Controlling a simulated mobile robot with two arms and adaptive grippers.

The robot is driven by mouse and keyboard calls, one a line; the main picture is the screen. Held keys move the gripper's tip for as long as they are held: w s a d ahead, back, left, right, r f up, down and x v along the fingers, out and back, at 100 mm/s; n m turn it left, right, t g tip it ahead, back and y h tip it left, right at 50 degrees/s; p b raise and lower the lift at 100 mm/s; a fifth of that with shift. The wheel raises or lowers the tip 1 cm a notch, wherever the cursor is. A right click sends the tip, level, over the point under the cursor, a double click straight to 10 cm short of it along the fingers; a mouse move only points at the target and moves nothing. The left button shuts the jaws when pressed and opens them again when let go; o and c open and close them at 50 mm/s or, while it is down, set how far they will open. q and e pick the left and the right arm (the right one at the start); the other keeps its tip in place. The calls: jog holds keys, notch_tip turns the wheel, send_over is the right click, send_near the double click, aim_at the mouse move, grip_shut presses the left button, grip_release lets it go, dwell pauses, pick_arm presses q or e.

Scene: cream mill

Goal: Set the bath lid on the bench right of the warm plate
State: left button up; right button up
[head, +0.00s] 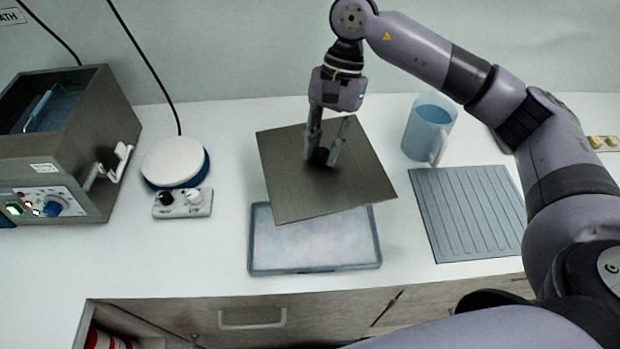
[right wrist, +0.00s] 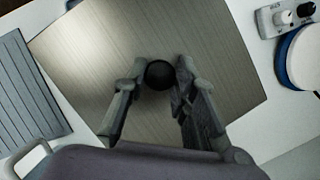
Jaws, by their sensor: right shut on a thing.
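The bath lid (head: 285,165) is a square brushed-metal plate with a black knob (right wrist: 159,75) at its middle. My right gripper (head: 322,155) is shut on the knob and holds the lid above the bench, partly over a shallow tray. In the right wrist view the two fingers of my right gripper (right wrist: 158,82) stand on either side of the knob. The warm plate (head: 174,163) is a round white disc with a blue rim and a small control box, left of the lid. It also shows in the right wrist view (right wrist: 304,55). My left gripper is in neither view.
The tray (head: 315,262) lies under the lid's near edge. A grey ribbed mat (head: 468,212) and a blue jug (head: 428,130) are to the right. The open water bath (head: 60,150) stands at far left. White bench (head: 225,225) shows between warm plate and tray.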

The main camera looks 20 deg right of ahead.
aim_at(322, 125)
jog(key=w+r+m+t, duration=0.1)
jog(key=w+m, duration=0.1)
jog(key=m, duration=0.1)
jog(key=w+r+m+t+b, duration=0.1)
jog(key=w+m, duration=0.1)
jog(key=m, duration=0.1)
jog(key=w+r+m+t+y, duration=0.1)
jog(key=w+m, duration=0.1)
jog(key=m, duration=0.1)
jog(key=shift+w+r+m+t+b, duration=0.1)
jog(key=shift+m+t+b, duration=0.3)
jog(key=w+d+r+m+t+h+b, duration=0.1)
jog(key=w+r+m+t+h+b, duration=0.2)
jog(key=w+m, duration=0.5)
jog(key=f+m+p, duration=0.1)
jog(key=f, duration=0.5)
jog(key=s+f+p, duration=0.1)
jog(key=f+p, duration=0.1)
jog(key=f, duration=0.4)
jog(key=s+f+m+p, duration=0.1)
jog(key=f, duration=0.6)
jog(key=shift+s+d+m+y+p, duration=0.1)
jog(key=shift+d+m+y+p, duration=0.2)
jog(key=shift+p, duration=0.05)
jog(key=o, duration=1.1)
jog(key=shift+c, duration=0.2)
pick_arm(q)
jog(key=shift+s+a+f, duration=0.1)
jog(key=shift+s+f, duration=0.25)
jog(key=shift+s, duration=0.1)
